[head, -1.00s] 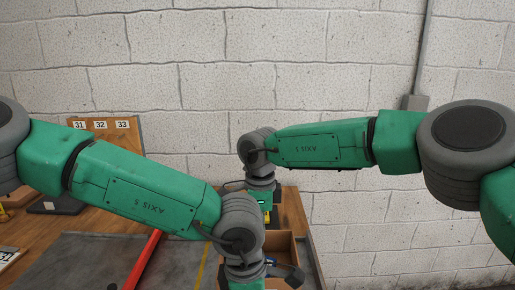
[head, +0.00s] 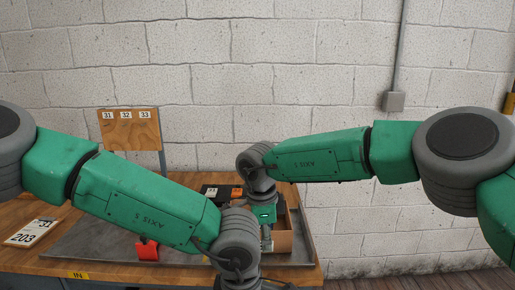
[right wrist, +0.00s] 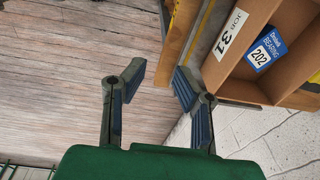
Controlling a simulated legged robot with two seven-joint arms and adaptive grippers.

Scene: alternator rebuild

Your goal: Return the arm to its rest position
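My right arm (head: 320,156) comes in from the right, and its wrist hangs above the table's right end. My right gripper (head: 267,240) points down beside a cardboard box (head: 284,240), partly hidden by the arms. In the right wrist view my right gripper (right wrist: 160,88) is open, with nothing between its fingers. My left arm (head: 140,203) reaches in from the left, and its wrist (head: 238,243) is low at the bottom centre, in front of the tray. The left gripper's fingers are below the frame.
The wooden table (head: 25,258) holds a grey tray (head: 95,243), a red part (head: 147,250) and a card marked 203 (head: 30,232). A board numbered 31 to 33 (head: 130,128) stands behind. The right wrist view shows a blue 202 bearing box (right wrist: 264,50) in the cardboard box. Floor is clear at right.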

